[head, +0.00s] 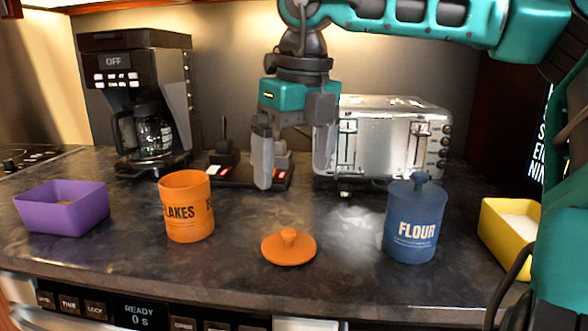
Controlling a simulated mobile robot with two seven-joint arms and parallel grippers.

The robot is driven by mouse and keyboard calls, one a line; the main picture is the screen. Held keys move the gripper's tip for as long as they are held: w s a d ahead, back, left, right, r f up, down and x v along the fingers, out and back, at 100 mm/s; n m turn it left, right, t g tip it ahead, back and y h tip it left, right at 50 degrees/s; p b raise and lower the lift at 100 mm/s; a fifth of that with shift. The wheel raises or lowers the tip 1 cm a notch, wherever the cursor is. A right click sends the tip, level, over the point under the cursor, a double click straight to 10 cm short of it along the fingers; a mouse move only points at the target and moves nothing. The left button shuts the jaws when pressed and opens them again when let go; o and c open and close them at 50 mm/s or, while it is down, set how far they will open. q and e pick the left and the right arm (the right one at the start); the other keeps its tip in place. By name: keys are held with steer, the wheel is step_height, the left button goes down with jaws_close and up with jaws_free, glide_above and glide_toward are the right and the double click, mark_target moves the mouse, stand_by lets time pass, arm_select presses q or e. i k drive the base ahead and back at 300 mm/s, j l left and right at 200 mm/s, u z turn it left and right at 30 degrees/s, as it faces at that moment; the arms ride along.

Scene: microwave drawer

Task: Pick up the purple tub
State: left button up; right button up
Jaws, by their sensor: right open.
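The purple tub (62,214) stands on the dark countertop at the left of the head view. It is an open rectangular tub, and a little of something yellowish shows inside. My right gripper (292,170) hangs over the middle of the counter with its fingers pointing down. It is open, with nothing between the fingers. It is well to the right of the purple tub, with the orange canister between them in the picture. My left gripper is not in view.
An orange canister (187,212), its orange lid (288,247), a blue flour canister (414,222) and a yellow tub (507,235) stand along the counter. Behind are a coffee maker (135,95) and a silver toaster (385,140). Bare counter (340,275) shows in front.

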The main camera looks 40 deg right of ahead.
mark_target(72, 208)
steer(key=k+j, duration=0.75)
steer(key=j, duration=0.25)
